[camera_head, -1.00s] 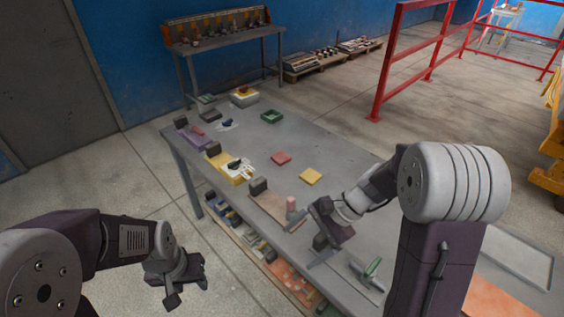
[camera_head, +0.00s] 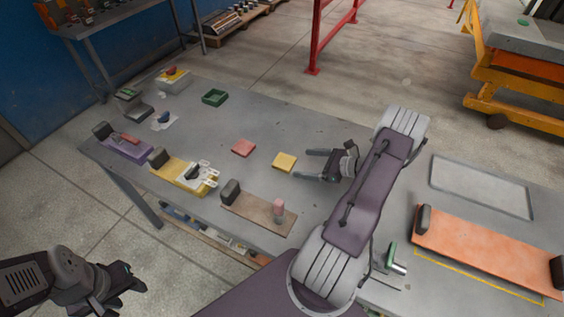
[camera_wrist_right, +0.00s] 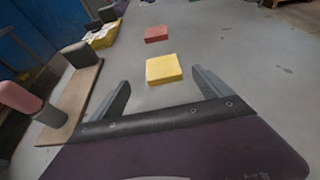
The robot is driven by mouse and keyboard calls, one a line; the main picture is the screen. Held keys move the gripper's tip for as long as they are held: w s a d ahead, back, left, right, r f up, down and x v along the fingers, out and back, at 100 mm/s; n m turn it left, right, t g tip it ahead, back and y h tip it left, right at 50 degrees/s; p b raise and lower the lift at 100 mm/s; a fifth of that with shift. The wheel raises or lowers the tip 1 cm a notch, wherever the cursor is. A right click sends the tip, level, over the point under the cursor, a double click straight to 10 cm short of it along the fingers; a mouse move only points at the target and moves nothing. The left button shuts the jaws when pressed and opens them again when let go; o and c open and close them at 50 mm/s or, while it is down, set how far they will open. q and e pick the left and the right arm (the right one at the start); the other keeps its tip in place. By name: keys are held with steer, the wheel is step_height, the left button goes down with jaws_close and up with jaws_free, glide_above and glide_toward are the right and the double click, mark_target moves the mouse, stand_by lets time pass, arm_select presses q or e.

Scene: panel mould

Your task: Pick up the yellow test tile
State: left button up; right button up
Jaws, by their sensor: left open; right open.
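The yellow test tile (camera_head: 284,162) is a small flat square lying on the grey table. In the right wrist view the yellow test tile (camera_wrist_right: 163,69) lies just beyond my fingertips, between their lines. My right gripper (camera_head: 309,165) is open and empty, with its two fingers pointing left at the tile from its right side. In the right wrist view its fingers (camera_wrist_right: 160,82) stand apart with bare table between them. My left gripper (camera_head: 140,281) is open and empty, low at the left, off the table's front edge.
A red tile (camera_head: 244,148) lies left of the yellow one. A brown board (camera_head: 255,212) with a pink-topped cylinder (camera_head: 278,208) is nearer the front edge. An orange board (camera_head: 487,252) lies at the right. Table around the tile is clear.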

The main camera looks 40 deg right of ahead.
mark_target(279, 159)
steer(key=x, duration=1)
steer(key=shift+w+d+r+p, duration=0.1)
steer(key=shift+w+d+p, duration=0.1)
steer(key=shift+p, duration=0.15)
steer(key=shift+s+r, duration=0.1)
steer(key=shift+s, duration=0.1)
steer(key=shift+c, duration=0.3)
steer(key=c, duration=1.4)
steer(key=shift+c, duration=0.3)
steer(key=shift+r, duration=0.1)
steer(key=r, duration=0.4)
steer(key=shift+s+d+r, duration=0.2)
steer(key=shift+d+r, duration=0.05)
steer(key=shift+d, duration=0.15)
steer(key=w+d+r+v, duration=0.1)
steer(key=v, duration=1.1)
steer(key=shift+w+d+r, duration=0.2)
steer(key=shift+d+r, duration=0.1)
steer(key=shift+r, duration=0.05)
